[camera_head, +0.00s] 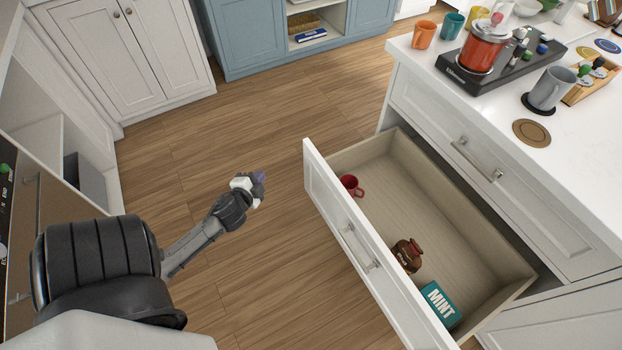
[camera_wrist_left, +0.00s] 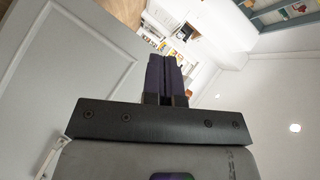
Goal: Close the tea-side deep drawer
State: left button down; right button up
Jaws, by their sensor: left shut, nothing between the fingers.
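The deep drawer (camera_head: 440,190) under the white counter is pulled well open in the head view. Its white front panel (camera_head: 330,200) with a metal handle (camera_head: 361,247) faces left toward my arm. Inside lie a red mug (camera_head: 351,185), a brown jar (camera_head: 407,254) and a teal box marked MINT (camera_head: 440,303). My left gripper (camera_head: 259,177) is shut and empty, above the floor to the left of the drawer front and apart from it. In the left wrist view its fingers (camera_wrist_left: 165,75) are together. My right gripper is not in view.
A closed upper drawer with a handle (camera_head: 477,160) sits above the open one. Wooden floor (camera_head: 250,250) lies clear between my arm and the drawer.

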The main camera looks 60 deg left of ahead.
pick_arm(q)
jog(key=m+t, duration=0.2)
jog(key=m+t+h+b, duration=0.1)
jog(key=m+t+h, duration=0.4)
jog(key=m+h, duration=0.55)
send_near(318, 165)
jog(key=shift+y, duration=0.35)
jog(key=w+b, duration=0.1)
jog(key=w, duration=0.1)
jog(key=w+b, duration=0.1)
jog(key=w, duration=0.1)
jog(key=w+d+b, duration=0.1)
jog(key=w, duration=0.1)
jog(key=shift+w+r, duration=0.1)
jog(key=shift+r, duration=0.25)
jog(key=shift+w, duration=0.7)
jog(key=shift+a, duration=0.1)
